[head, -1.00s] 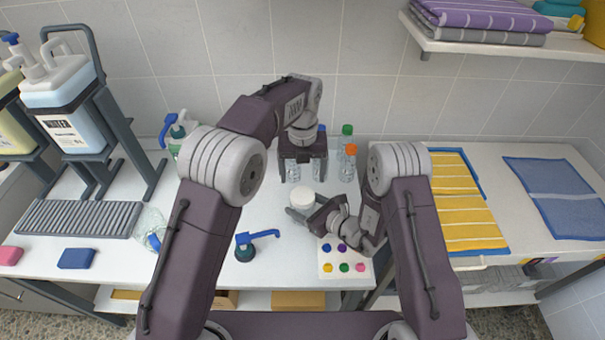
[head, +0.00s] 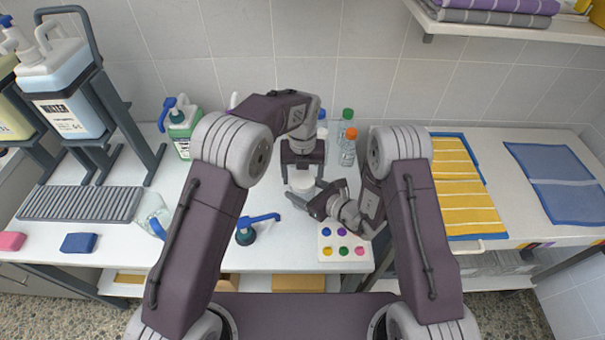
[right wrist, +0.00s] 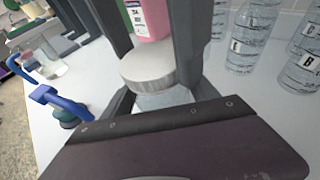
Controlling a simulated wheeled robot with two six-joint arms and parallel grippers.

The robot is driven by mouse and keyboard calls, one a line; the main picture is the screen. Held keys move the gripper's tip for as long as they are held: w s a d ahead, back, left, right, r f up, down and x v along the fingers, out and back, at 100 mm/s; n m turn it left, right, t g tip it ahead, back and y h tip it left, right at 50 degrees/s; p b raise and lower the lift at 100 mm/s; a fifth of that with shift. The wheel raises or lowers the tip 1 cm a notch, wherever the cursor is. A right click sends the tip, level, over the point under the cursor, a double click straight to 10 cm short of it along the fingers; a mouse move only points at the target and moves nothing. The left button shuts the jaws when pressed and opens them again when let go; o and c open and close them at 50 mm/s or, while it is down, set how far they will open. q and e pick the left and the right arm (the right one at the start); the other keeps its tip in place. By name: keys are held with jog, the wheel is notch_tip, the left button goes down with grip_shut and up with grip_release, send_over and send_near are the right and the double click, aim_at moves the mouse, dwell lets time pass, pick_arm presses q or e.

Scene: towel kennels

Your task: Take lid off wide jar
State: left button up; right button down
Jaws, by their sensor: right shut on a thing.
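The wide jar (right wrist: 165,100) stands on the white table, a clear body under a pale round lid (head: 301,182). The lid also shows in the right wrist view (right wrist: 148,70). My right gripper (head: 305,203) is shut on the jar body from the front right, below the lid. My left gripper (head: 302,166) points down from above, its fingers spread on either side of the lid. In the right wrist view the left gripper (right wrist: 150,60) looks open around the lid; any contact is hard to see.
Clear bottles with green (head: 348,114) and orange (head: 351,134) caps stand close behind the jar. A white card with coloured dots (head: 344,243) lies in front right. A blue-handled tool (head: 246,237) is front left. A yellow towel (head: 463,190) lies right.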

pick_arm(q)
jog(key=c, duration=1.2)
jog(key=n, duration=1.3)
jog(key=shift+n, duration=0.4)
jog(key=n, duration=0.6)
jog(key=shift+r, duration=0.1)
jog(key=n, duration=0.3)
jog(key=shift+n, duration=0.4)
jog(key=n, duration=1.2)
jog(key=shift+n, duration=0.3)
jog(key=n, duration=0.6)
jog(key=shift+n, duration=0.3)
jog(key=n, duration=1.1)
jog(key=shift+r, duration=0.1)
jog(key=shift+r, duration=0.15)
